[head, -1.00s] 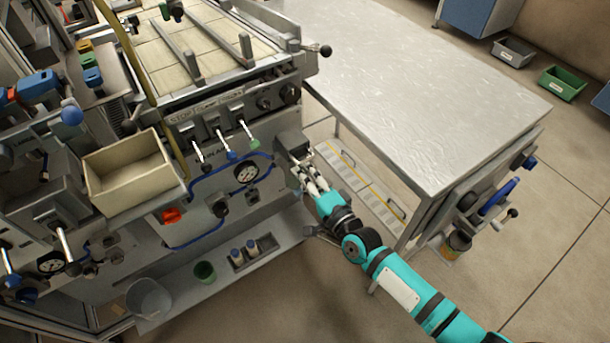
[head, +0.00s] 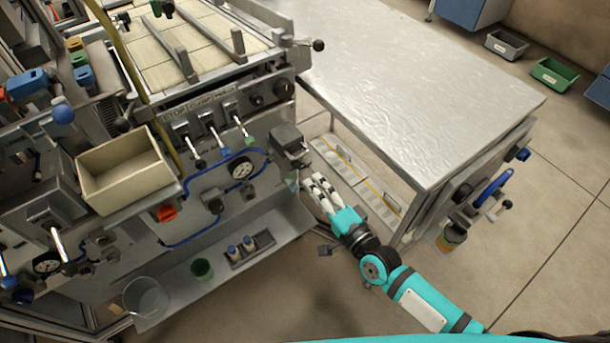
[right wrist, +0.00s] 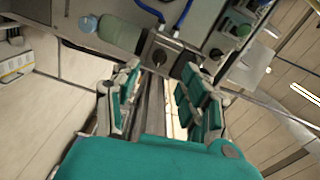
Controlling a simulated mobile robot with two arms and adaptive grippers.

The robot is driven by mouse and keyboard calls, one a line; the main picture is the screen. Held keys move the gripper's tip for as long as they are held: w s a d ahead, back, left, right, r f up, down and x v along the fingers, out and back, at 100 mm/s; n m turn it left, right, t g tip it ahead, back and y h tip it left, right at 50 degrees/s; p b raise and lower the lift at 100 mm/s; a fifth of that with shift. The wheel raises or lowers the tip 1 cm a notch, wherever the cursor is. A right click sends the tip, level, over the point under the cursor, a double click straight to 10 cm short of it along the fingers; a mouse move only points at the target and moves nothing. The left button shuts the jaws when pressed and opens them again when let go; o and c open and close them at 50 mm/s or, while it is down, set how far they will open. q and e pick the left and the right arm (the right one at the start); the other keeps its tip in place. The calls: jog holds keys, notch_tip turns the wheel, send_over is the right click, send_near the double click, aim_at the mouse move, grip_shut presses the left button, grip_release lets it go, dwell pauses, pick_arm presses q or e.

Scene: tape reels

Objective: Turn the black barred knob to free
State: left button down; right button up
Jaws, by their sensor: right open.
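My right gripper (head: 309,186) is open and empty, just in front of and below a grey block (head: 285,136) on the machine's right corner. A dark knob-like part (head: 304,160) sits on the block's front, close to the fingertips with a small gap. I cannot make out a bar or its marking. In the right wrist view the two finger sets of the gripper (right wrist: 155,75) stand apart, and a grey plate with a dark round part (right wrist: 160,57) shows beyond them. My left gripper is not in view.
The metal table (head: 430,90) stands to the right of the gripper. Open floor lies in front.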

jog(key=v, duration=0.5)
jog(key=shift+s, duration=0.1)
jog(key=shift+o, duration=0.2)
